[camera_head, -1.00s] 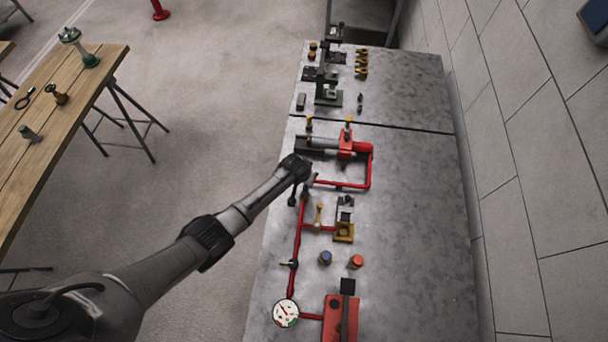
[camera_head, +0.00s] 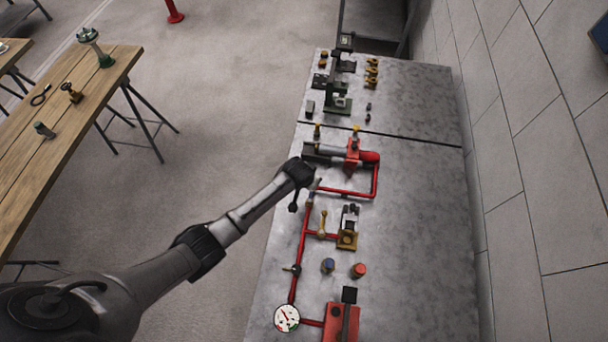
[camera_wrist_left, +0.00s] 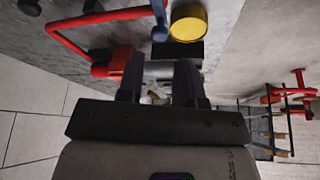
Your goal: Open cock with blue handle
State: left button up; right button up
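A blue handle (camera_wrist_left: 160,28) stands on the red pipe at the top of the left wrist view, beside a round yellow part. In the head view the matching spot is at the pipe junction beside my gripper, where I cannot make the handle out clearly. My left gripper (camera_wrist_left: 158,72) is open, with its two dark fingers apart and nothing clearly held between them. The blue handle is beyond the fingertips and looks apart from them. In the head view my left gripper (camera_head: 298,184) hangs over the bench's left edge by the red pipework. My right gripper is not in view.
Red pipework (camera_head: 303,235) runs along the metal bench (camera_head: 420,230), with a brass-handled cock (camera_head: 322,226), a black-handled valve (camera_head: 292,268) and a gauge (camera_head: 287,318). Blue and red caps stand nearby. The bench's right side is clear up to the wall. A wooden table (camera_head: 75,130) stands left.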

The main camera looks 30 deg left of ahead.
pick_arm(q)
jog(key=v, duration=0.8)
dwell(0.6)
